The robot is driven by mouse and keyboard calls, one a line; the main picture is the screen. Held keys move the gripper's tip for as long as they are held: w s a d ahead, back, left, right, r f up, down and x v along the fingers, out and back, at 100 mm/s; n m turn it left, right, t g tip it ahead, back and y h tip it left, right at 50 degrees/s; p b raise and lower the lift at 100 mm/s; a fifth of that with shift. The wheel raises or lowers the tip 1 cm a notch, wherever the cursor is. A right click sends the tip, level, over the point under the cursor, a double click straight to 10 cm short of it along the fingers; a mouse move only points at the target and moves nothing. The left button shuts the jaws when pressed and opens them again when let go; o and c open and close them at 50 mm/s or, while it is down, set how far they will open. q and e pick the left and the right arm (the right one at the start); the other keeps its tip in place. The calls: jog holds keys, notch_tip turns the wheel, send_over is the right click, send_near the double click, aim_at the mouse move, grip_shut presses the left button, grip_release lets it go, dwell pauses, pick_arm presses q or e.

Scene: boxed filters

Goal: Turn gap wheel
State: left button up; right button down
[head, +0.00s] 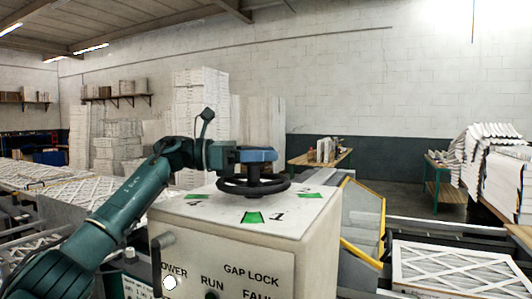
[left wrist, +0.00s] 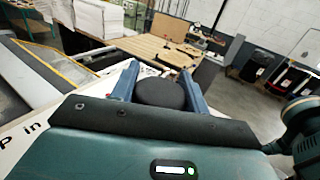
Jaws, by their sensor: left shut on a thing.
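The gap wheel (head: 252,187) is a black handwheel lying flat on top of a pale control box (head: 235,221). My left gripper (head: 257,156) is over the wheel's middle, its blue fingers shut on the wheel's hub. In the left wrist view, the round black hub (left wrist: 160,94) sits between the two blue fingers (left wrist: 158,88). The box top carries green marks (head: 252,217) and a number 1. The front panel (head: 222,272) has the words POWER, RUN and GAP LOCK. My right gripper is not in view.
Pleated filters lie on a conveyor (head: 450,267) at the right and on another (head: 85,187) at the left. A yellow-edged guard (head: 362,215) stands just right of the box. Stacked white boxes (head: 200,105) stand behind.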

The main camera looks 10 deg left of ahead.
pick_arm(q)
jog(key=shift+r, duration=0.2)
jog(key=o, duration=1.4)
jog(key=shift+f, duration=0.2)
jog(key=shift+a, duration=0.1)
jog(key=b+v, duration=0.3)
jog(key=v, duration=1)
